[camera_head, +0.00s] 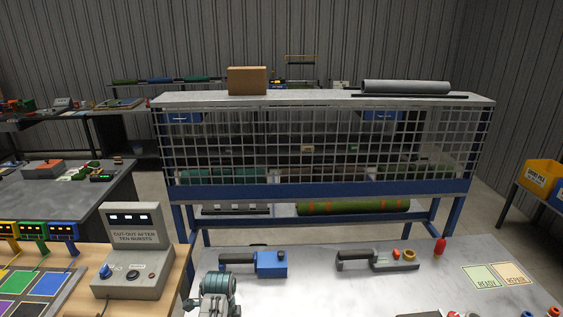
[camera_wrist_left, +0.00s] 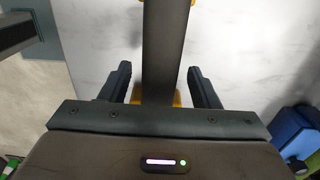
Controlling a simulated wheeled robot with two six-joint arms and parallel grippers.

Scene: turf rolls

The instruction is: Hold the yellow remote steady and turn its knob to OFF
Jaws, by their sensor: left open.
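In the left wrist view, a dark grey bar (camera_wrist_left: 163,50) with yellow parts (camera_wrist_left: 160,98) runs between the fingers of my left gripper (camera_wrist_left: 160,72). The yellow parts may belong to the yellow remote, but most of its body is hidden and no knob shows on it. My left gripper is open, with a gap between each finger and the bar. In the head view my left arm (camera_head: 216,292) is at the bottom, left of centre, over the table's left end; its fingers cannot be made out. My right gripper is not in view.
A blue box with a dark handle (camera_head: 271,264) and a grey device with a handle (camera_head: 385,262) lie on the pale table (camera_head: 330,295). A red object (camera_head: 440,246) stands farther right, near two label cards (camera_head: 497,275). A grey console (camera_head: 132,285) stands at left.

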